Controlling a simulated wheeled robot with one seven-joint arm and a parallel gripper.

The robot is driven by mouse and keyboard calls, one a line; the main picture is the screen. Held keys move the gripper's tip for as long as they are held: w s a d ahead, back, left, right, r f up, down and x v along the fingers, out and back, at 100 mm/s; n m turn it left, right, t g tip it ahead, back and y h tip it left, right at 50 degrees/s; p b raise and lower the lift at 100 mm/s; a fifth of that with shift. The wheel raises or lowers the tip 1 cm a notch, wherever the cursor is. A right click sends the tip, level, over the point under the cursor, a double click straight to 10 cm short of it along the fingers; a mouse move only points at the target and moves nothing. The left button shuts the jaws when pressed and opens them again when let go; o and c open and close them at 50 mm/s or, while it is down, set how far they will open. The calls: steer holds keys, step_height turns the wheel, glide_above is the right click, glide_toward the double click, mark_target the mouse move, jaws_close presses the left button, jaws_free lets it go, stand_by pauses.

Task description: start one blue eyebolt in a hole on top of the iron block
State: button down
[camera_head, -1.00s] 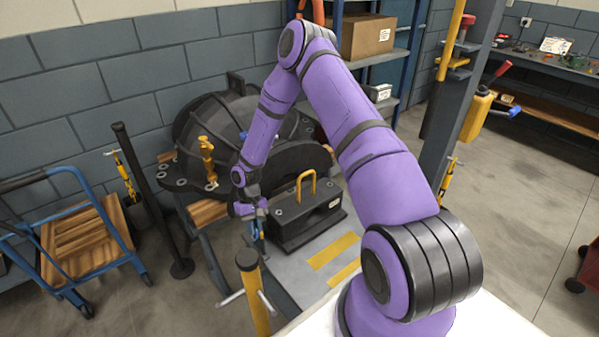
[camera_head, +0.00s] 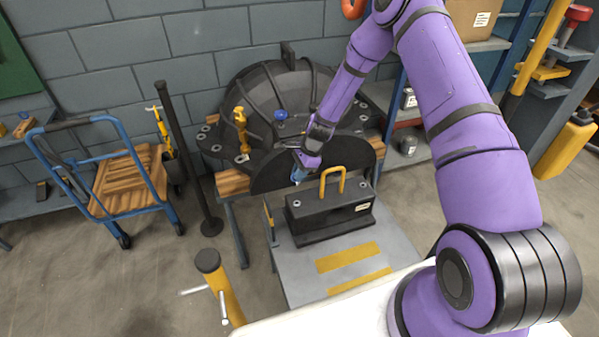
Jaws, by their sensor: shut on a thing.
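The iron block (camera_head: 325,225) is black, with a yellow handle (camera_head: 333,183) on top, and sits on a grey table. A light round hole mark (camera_head: 297,203) shows near the left end of its top, and another at the right end. My gripper (camera_head: 301,171) is shut on a small blue eyebolt (camera_head: 298,175), above and just behind the block's left end. The eyebolt looks apart from the block; its shank is too small to make out.
A large dark ribbed casing (camera_head: 262,92) stands right behind the block, with a blue piece (camera_head: 281,115) and a yellow fitting (camera_head: 241,130) on it. A yellow post (camera_head: 228,290) stands at front left. The table front (camera_head: 350,237) with yellow stripes is clear.

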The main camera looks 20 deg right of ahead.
steer(key=shift+w+f+m, duration=0.15)
steer(key=shift+f+m, duration=0.1)
steer(key=shift+m, duration=0.05)
steer(key=shift+a+f, duration=0.15)
steer(key=shift+f, duration=3.95)
steer(key=shift+f, duration=0.85)
